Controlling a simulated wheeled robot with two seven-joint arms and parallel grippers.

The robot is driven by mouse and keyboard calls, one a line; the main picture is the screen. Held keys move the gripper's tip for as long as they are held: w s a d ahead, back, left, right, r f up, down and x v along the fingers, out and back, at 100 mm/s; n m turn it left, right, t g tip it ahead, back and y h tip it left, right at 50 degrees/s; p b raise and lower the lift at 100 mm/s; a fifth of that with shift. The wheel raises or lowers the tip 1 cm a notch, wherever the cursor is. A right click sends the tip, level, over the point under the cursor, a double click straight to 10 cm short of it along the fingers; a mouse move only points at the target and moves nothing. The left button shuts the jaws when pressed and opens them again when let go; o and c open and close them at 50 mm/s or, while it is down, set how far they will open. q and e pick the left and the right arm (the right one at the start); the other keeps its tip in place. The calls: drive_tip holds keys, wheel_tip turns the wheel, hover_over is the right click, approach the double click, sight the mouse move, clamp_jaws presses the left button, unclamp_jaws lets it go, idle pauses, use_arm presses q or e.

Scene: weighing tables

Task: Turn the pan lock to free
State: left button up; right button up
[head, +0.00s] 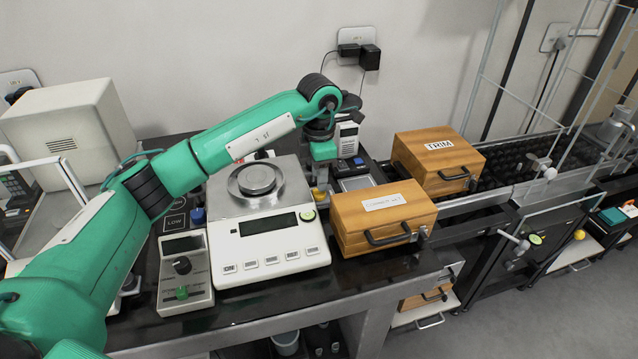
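A white balance (268,255) stands on the dark table, with a round metal pan (255,184) on top and a dark display. A small round green-yellow part (308,215) sits at its front right corner; I cannot tell whether this is the pan lock or how it is set. My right gripper is not in view.
A wooden box (384,222) with a handle stands close to the right of the balance. Another box marked TRIM (437,165) is behind it. A conveyor lies farther right.

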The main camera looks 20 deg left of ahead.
use_arm(q)
wheel_tip(320, 180, up, 10)
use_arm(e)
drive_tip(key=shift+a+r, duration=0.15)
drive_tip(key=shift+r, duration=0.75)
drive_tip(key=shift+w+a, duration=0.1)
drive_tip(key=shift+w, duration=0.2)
